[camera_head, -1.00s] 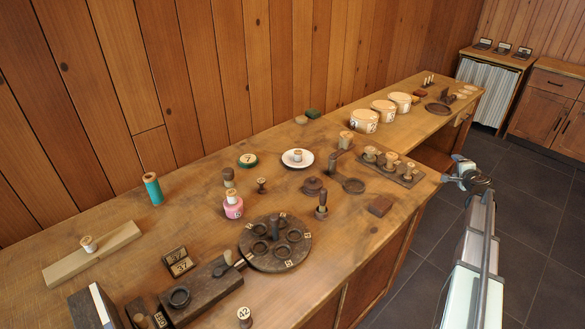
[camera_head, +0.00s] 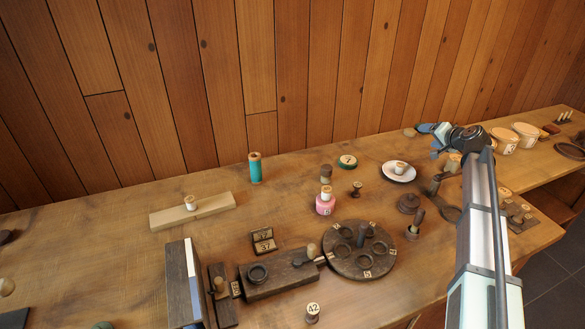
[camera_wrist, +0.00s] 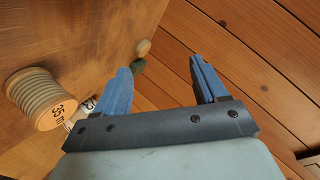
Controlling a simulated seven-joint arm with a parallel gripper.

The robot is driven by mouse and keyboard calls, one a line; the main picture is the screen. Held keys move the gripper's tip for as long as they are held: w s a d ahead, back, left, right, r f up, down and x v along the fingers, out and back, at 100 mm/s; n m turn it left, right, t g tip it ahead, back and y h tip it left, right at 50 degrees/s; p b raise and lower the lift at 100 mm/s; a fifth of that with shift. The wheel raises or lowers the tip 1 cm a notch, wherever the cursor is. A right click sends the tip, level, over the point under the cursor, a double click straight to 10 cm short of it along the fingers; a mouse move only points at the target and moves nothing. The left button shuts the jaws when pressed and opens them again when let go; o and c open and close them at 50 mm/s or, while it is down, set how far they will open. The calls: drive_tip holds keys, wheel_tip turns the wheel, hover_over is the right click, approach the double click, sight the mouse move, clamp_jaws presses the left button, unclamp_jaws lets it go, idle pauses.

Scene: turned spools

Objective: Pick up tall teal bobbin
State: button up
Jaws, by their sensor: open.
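The tall teal bobbin (camera_head: 255,168) stands upright near the back of the bench, close to the plank wall, in the head view. It has a pale wooden top and teal thread. My gripper (camera_head: 431,139) is well to its right, above the back right part of the bench. In the wrist view my gripper (camera_wrist: 163,80) shows two blue fingers spread apart with nothing between them. The teal bobbin is not in the wrist view.
A pale board with a white spool (camera_head: 191,203) lies left of the bobbin. A pink spool (camera_head: 325,201), a green disc (camera_head: 347,162), a white saucer (camera_head: 398,178) and a dark round holder (camera_head: 337,258) are to its right. A large wooden spool (camera_wrist: 38,97) is near my gripper.

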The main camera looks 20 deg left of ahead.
drive_tip(key=s+a+r+n+g+y, duration=0.1)
drive_tip(key=s+a+n, duration=0.1)
drive_tip(key=a, duration=0.5)
drive_tip(key=s+a+r+n+g, duration=0.1)
drive_tip(key=s+a+n+g, duration=0.1)
drive_tip(key=a, duration=0.5)
drive_tip(key=n+g+h, duration=0.4)
drive_tip(key=n+g, duration=0.2)
drive_tip(key=n, duration=0.7)
approach(254, 160)
drive_tip(key=w+r, duration=0.2)
drive_tip(key=x, duration=0.8)
drive_tip(key=shift+a+f, duration=0.25)
drive_tip(key=shift+a, duration=0.25)
drive_tip(key=shift+d+x, duration=0.15)
drive_tip(key=shift+x, duration=1.15)
drive_tip(key=shift+d+x, duration=0.2)
drive_tip(key=shift+x, duration=1.1)
drive_tip(key=shift+s+f, duration=0.15)
drive_tip(key=c, duration=1.1)
